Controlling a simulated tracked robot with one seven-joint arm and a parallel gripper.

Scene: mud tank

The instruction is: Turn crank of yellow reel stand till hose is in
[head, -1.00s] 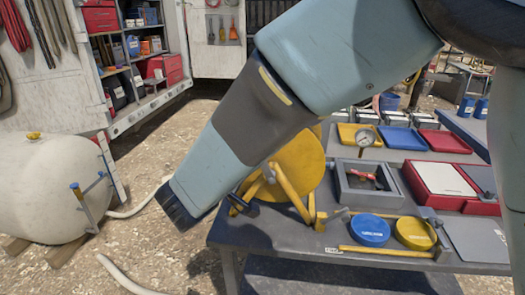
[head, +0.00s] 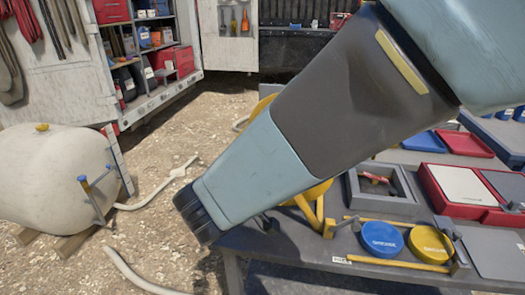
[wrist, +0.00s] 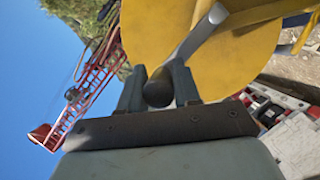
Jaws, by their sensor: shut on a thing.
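The yellow reel stand (head: 318,192) is on the grey table, mostly hidden behind my arm in the head view. In the wrist view its round yellow disc (wrist: 245,50) fills the upper right. A grey crank arm (wrist: 200,35) crosses in front of the disc and ends near a dark round knob (wrist: 158,90). My gripper (wrist: 157,85) is shut on this crank knob, with one finger on each side. A pale hose (head: 155,192) lies on the gravel left of the table; another stretch (head: 130,272) lies nearer.
A white tank (head: 55,180) on wooden blocks stands at the left. The table also holds a blue lid (head: 382,239), a yellow lid (head: 431,244), a grey box (head: 381,188) and a red case (head: 460,190).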

